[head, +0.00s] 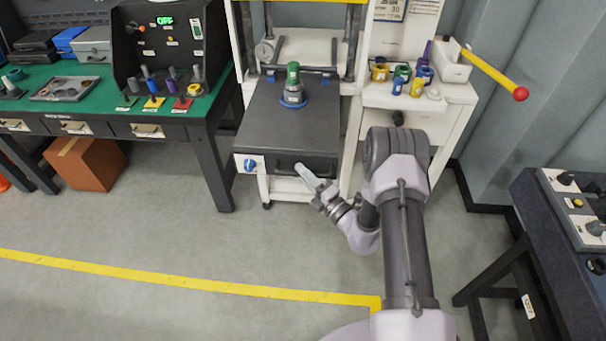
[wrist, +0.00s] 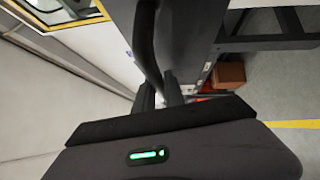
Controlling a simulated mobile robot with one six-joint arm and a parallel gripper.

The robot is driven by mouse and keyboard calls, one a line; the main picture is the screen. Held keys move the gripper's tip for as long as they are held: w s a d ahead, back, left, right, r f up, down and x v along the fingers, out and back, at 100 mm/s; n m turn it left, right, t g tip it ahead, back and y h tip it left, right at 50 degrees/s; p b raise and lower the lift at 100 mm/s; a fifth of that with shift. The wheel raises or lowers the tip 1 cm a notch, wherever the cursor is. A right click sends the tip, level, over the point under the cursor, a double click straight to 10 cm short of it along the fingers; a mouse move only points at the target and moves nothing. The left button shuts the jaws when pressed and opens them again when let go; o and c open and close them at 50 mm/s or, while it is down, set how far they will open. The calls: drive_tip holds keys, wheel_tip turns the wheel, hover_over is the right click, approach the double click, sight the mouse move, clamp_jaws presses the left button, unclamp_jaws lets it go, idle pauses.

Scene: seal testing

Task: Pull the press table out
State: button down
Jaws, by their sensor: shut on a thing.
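The press table (head: 262,130) is a dark grey slab that juts forward from between the white press columns. A green-topped part in a blue ring (head: 293,88) stands upright on it. A dark bar handle (head: 289,167) is on its front face, beside a blue knob (head: 250,165). My gripper (head: 312,178) is at the right part of this front face, shut on the handle. In the wrist view the handle (wrist: 146,42) runs down between my gripper's fingers (wrist: 161,92); the exact contact is partly hidden.
A green-topped bench (head: 70,105) with fixtures stands left. A white side stand (head: 425,105) with coloured rings and a red-knobbed yellow lever (head: 495,75) is right of the press. A dark console (head: 560,235) is at right. The floor in front is clear.

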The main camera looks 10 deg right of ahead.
drive_tip(key=shift+s+a+f, duration=0.1)
drive_tip(key=shift+s, duration=0.05)
drive_tip(key=c, duration=1.4)
unclamp_jaws()
drive_tip(key=p+v, duration=0.2)
drive_tip(key=v, duration=1.5)
drive_tip(key=shift+s+d+p, duration=0.2)
drive_tip(key=shift+d+p, duration=0.05)
drive_tip(key=shift+p, duration=0.1)
